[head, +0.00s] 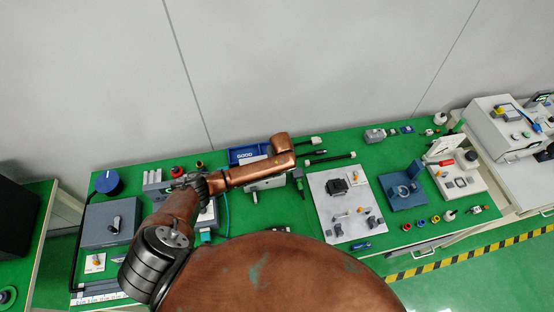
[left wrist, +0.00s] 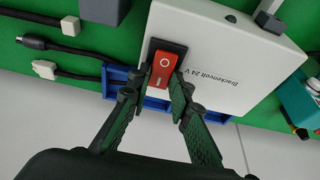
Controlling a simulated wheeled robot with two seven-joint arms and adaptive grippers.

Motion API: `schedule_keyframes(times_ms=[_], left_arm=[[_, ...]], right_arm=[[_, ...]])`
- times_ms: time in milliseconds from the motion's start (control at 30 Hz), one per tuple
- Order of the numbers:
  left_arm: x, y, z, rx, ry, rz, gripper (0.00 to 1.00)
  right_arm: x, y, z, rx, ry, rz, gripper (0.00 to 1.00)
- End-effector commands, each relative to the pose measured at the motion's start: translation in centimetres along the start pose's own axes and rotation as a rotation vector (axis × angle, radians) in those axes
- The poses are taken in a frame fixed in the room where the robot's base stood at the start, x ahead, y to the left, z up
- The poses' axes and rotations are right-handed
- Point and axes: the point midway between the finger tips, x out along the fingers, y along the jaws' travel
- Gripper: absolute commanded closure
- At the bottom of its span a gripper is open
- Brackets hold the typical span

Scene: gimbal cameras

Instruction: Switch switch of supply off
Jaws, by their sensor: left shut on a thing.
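The supply is a white box (left wrist: 225,60) lettered "Brackenvolt 24 V" in the left wrist view. A red rocker switch (left wrist: 164,65) in a black frame sits near its edge, with a white O and a white bar mark. Which end is pressed in, I cannot tell. My left gripper (left wrist: 160,88) has its fingertips at the bar end of the switch, one on each side, shut on it. My right gripper is not in view.
A blue bin (head: 243,154) stands behind the supply. Black cables with plugs (head: 330,158) lie to its right. A light panel with parts (head: 330,225) and a blue fixture (head: 404,200) stand farther right. A grey box (head: 106,232) is at the left.

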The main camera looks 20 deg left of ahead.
Motion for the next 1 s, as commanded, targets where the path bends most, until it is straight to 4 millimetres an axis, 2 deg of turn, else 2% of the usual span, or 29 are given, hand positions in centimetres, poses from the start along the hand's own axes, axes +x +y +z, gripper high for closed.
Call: schedule_keyframes(times_ms=[133, 167, 400, 767, 867, 1000], left_arm=[[-0.1, 0.2, -0.2, 0.001, 0.005, 0.005, 1.00], [-0.1, 0.2, -0.2, 0.001, 0.005, 0.004, 0.80], [-0.1, 0.1, -0.1, 0.001, 0.002, 0.002, 0.64], [-0.5, 0.1, 0.0, 0.001, 0.000, 0.002, 0.64], [-1.8, 0.1, 0.0, 0.001, -0.001, 0.003, 0.64], [-4.6, 0.1, 0.0, 0.001, 0.000, 0.005, 0.64]], right_arm=[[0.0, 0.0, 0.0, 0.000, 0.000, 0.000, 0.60], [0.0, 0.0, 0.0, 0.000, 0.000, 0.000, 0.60], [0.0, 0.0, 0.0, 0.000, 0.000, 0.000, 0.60], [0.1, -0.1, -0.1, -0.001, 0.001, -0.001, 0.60], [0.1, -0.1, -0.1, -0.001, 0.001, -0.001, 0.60], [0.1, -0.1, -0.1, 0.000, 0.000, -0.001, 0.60]])
